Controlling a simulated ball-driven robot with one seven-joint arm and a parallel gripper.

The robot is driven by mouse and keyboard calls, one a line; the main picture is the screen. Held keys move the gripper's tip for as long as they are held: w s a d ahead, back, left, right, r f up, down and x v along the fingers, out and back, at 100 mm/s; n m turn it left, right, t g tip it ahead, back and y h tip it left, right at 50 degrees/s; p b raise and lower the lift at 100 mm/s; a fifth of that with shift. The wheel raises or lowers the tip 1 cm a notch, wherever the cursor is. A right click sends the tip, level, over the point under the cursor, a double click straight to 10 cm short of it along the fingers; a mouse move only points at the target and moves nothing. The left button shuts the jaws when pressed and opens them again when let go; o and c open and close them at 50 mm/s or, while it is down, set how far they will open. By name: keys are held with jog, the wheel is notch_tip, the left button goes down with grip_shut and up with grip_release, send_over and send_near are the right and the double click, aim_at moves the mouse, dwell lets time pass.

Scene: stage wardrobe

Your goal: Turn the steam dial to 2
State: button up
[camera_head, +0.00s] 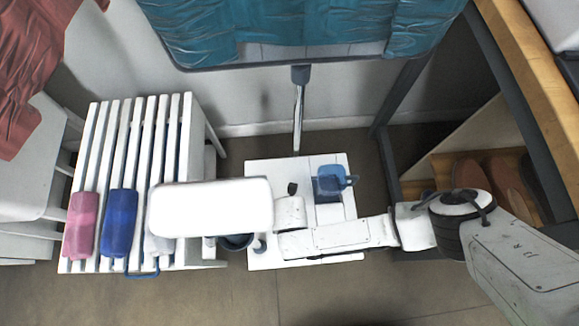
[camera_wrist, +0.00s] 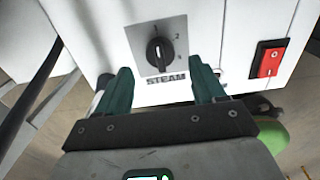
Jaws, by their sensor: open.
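The steam dial (camera_wrist: 159,54) is a black round knob on a grey plate marked STEAM, on the white front of the steamer. Its numerals run from 1 at the top round to the right. Its grip bar stands roughly upright, towards 1, though the exact mark is hard to read. My gripper (camera_wrist: 161,82) is open, its two green fingers spread either side of the STEAM label, just below the knob. I see nothing between them. In the head view the steamer base (camera_head: 335,167) is partly hidden by my arm; the dial and fingertips cannot be made out there.
A red switch (camera_wrist: 270,62) is right of the dial. A blue water tank (camera_head: 331,180) sits on the steamer base, and a pole (camera_head: 298,115) rises behind. A white slatted bench (camera_head: 95,150) holds rolled cloths at left. A wooden-topped table (camera_head: 537,65) is at right.

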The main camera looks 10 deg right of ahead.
jog(key=shift+f+b, duration=0.55)
jog(key=shift+f, duration=1.7)
jog(key=c, duration=1.1)
